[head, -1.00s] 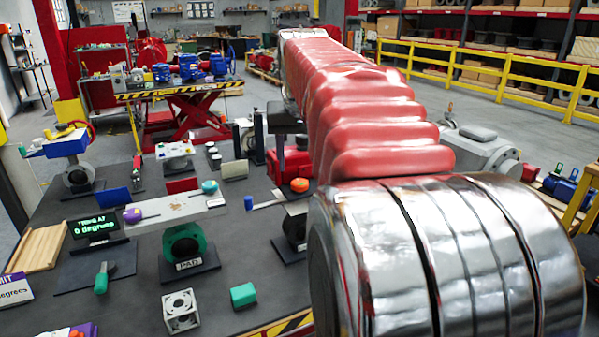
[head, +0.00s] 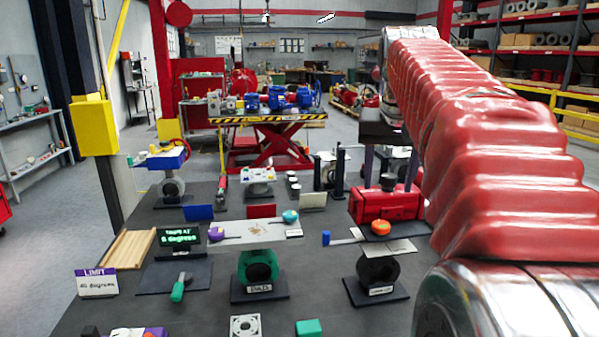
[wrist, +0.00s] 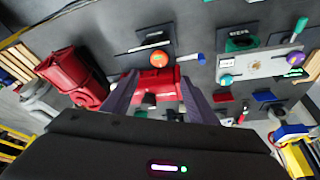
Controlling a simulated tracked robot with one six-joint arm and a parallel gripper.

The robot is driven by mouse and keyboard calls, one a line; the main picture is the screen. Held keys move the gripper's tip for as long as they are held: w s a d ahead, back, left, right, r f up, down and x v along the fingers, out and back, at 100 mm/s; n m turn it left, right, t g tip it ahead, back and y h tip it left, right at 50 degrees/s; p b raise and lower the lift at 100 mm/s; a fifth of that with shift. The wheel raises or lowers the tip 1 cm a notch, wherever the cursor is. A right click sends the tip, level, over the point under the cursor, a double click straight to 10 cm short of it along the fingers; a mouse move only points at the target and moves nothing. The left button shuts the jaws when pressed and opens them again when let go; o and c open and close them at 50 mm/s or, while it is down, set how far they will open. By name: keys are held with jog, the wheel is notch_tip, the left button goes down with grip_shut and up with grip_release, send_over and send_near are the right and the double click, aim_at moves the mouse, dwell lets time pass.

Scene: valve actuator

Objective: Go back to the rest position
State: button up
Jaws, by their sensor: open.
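My gripper (head: 388,178) hangs at the end of my red-sleeved arm in the head view, above the far right part of the dark table. In the wrist view its two grey fingers (wrist: 156,85) are spread apart with nothing held between them. A red actuator box (head: 388,204) is just below or behind it in the head view. The same red box shows beyond the fingers in the wrist view (wrist: 150,83). I cannot tell the exact gap between fingers and box. A black valve (head: 378,272) with an orange knob (head: 380,228) stands nearer.
A green valve (head: 259,268), a display reading 0 degrees (head: 180,237), a "LIMIT" sign (head: 97,283) and a wooden tray (head: 127,248) stand on the table (head: 330,315).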

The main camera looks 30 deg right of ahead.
jog(key=a+f+n, duration=0.2)
jog(key=a+f, duration=0.5)
jog(key=f, duration=0.4)
jog(key=s+a+f+n+y, duration=0.1)
jog(key=s+a+f+n, duration=0.1)
jog(key=s+a+f, duration=0.2)
jog(key=s+a+f+n+t+y, duration=0.1)
jog(key=s+a+f, duration=0.3)
jog(key=a, duration=0.6)
jog(key=s+a+f+n+t, duration=0.1)
jog(key=s+a+f+n, duration=0.1)
jog(key=s+a+f, duration=0.2)
jog(key=s+a, duration=0.1)
jog(key=a, duration=0.2)
jog(key=shift+f+n+y, duration=0.4)
jog(key=shift+a, duration=0.1)
jog(key=shift+c, duration=0.3)
